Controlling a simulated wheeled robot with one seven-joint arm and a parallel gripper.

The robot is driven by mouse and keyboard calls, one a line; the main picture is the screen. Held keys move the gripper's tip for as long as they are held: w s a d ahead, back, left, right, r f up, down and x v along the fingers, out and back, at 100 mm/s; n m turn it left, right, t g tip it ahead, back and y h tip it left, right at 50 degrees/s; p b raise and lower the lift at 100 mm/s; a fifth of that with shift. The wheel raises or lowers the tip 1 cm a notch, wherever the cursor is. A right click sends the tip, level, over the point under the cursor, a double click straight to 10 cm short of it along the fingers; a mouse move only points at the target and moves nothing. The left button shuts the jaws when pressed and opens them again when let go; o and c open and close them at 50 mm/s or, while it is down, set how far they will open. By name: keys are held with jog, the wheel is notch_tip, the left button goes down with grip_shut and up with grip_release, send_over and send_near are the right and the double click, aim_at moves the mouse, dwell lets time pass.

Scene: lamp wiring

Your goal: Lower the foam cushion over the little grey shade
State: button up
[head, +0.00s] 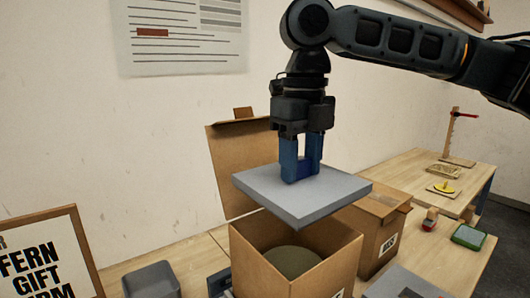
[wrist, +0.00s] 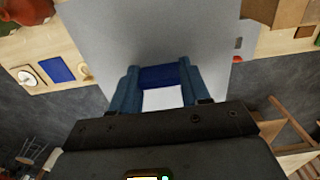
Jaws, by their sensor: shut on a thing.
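The foam cushion (head: 335,193) is a flat, square light-grey pad with a blue grip piece on top. My gripper (head: 300,172) is shut on that blue piece and holds the cushion roughly level above an open cardboard box (head: 335,268). Inside the box shows a rounded, dull olive-grey top (head: 292,262), likely the little grey shade; its lower part is hidden by the box walls. The cushion appears apart from the box and the shade. In the wrist view the cushion (wrist: 150,28) fills the upper middle, beyond my gripper (wrist: 160,75).
The box's raised flap (head: 232,165) stands behind the cushion. A closed, labelled carton (head: 385,225) is right of the box. A dark-grey bin (head: 152,280) and a framed sign (head: 45,262) are at left. A green-topped tray (head: 468,236) lies at right.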

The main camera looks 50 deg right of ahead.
jog(key=shift+w, duration=0.35)
jog(key=shift+r+p, duration=0.1)
jog(key=shift+p, duration=0.25)
jog(key=shift+f+b, duration=0.9)
jog(key=shift+f, duration=1.2)
jog(key=shift+p, duration=0.75)
dwell(1.0)
jog(key=shift+f+b, duration=0.65)
jog(key=shift+f, duration=0.35)
dwell(0.6)
jog(key=shift+f, duration=0.3)
jog(key=shift+f+b, duration=0.3)
jog(key=shift+b, duration=0.1)
dwell(0.3)
